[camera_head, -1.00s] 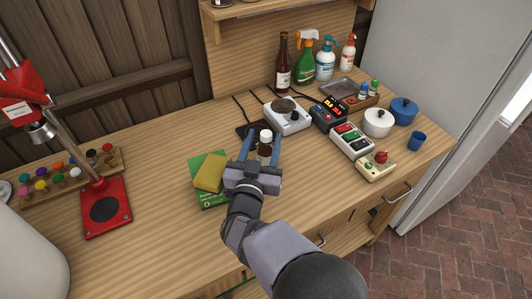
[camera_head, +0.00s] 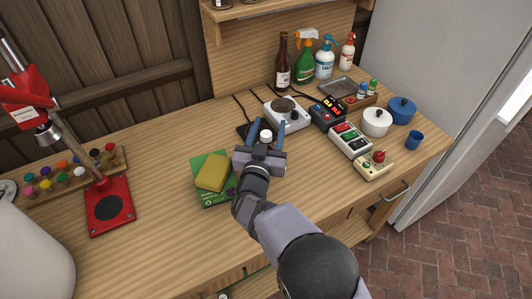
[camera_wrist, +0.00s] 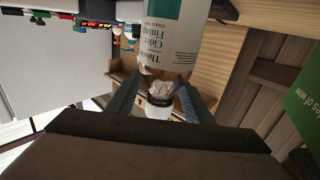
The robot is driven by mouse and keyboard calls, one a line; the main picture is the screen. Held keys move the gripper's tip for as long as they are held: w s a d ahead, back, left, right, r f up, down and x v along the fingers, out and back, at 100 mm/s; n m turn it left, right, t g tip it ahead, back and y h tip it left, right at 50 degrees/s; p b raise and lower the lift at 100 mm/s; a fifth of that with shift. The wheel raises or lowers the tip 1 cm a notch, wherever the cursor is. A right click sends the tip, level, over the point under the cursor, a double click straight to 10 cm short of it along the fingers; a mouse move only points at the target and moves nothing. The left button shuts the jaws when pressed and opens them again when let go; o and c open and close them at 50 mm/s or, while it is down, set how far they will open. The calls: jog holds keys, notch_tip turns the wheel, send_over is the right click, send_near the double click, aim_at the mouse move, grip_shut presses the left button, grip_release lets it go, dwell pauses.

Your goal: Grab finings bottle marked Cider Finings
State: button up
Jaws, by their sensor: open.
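The finings bottle (camera_head: 266,136) is a small brown bottle with a white cap. It stands on the bench between my fingers, and its body is mostly hidden by my gripper in the head view. In the wrist view its white label (camera_wrist: 173,38) shows upside down and reads "Cider Finings" in teal, with the white cap (camera_wrist: 159,110) below it. My gripper (camera_head: 266,129) is open, with one finger on each side of the bottle's neck and cap. I see gaps beside the cap in the wrist view (camera_wrist: 158,93).
A green book (camera_head: 205,197) with a yellow sponge (camera_head: 212,171) lies just left of my gripper. A hotplate (camera_head: 287,115) and a black display box (camera_head: 327,114) stand behind and right. A switch box (camera_head: 350,139) is at the right.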

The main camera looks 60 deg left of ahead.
grip_shut()
jog(key=shift+r, duration=0.1)
jog(key=shift+r, duration=0.1)
